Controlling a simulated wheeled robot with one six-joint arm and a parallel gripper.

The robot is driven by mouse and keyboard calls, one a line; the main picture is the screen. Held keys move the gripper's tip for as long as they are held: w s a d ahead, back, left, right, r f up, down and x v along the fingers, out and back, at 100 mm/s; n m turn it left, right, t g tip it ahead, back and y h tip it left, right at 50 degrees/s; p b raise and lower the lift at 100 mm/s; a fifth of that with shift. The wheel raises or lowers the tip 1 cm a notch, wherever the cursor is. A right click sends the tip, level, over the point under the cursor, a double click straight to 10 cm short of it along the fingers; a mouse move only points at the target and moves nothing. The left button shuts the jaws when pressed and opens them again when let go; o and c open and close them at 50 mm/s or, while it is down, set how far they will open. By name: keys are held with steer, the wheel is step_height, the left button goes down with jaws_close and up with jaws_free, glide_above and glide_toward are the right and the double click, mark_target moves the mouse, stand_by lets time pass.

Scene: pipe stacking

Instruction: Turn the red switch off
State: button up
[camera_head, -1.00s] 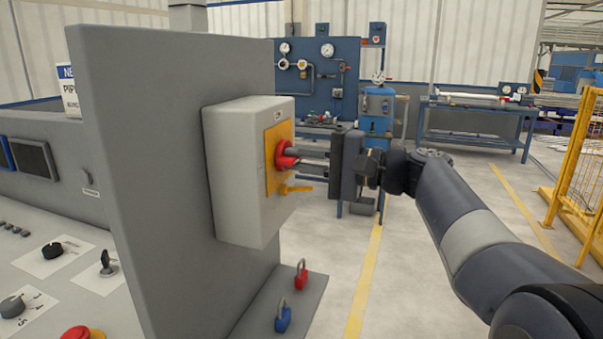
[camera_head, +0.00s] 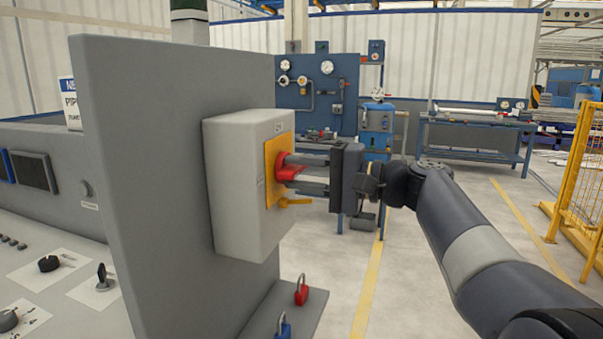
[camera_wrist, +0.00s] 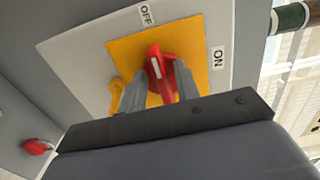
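The red switch (camera_head: 288,172) is a rotary handle on a yellow plate (camera_head: 272,182), on the front of a grey box (camera_head: 238,200). In the wrist view the red handle (camera_wrist: 160,72) has a white mark, and its marked end points toward the OFF label (camera_wrist: 147,14). The ON label (camera_wrist: 218,58) is off to the right. My gripper (camera_head: 303,172) reaches the switch from the right. The exact contact is partly hidden.
A yellow tab (camera_head: 294,203) sticks out below the switch. A red padlock (camera_head: 301,291) and a blue padlock (camera_head: 284,327) sit on the ledge below the box. A control panel (camera_head: 60,300) is at left. The floor (camera_head: 335,275) right of the ledge is clear.

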steer(key=shift+o, duration=0.2)
steer(key=v, duration=1)
steer(key=shift+d, duration=0.4)
steer(key=shift+s+a, duration=0.1)
steer(key=x, duration=1)
steer(key=shift+a, duration=0.35)
steer(key=shift+d, duration=0.1)
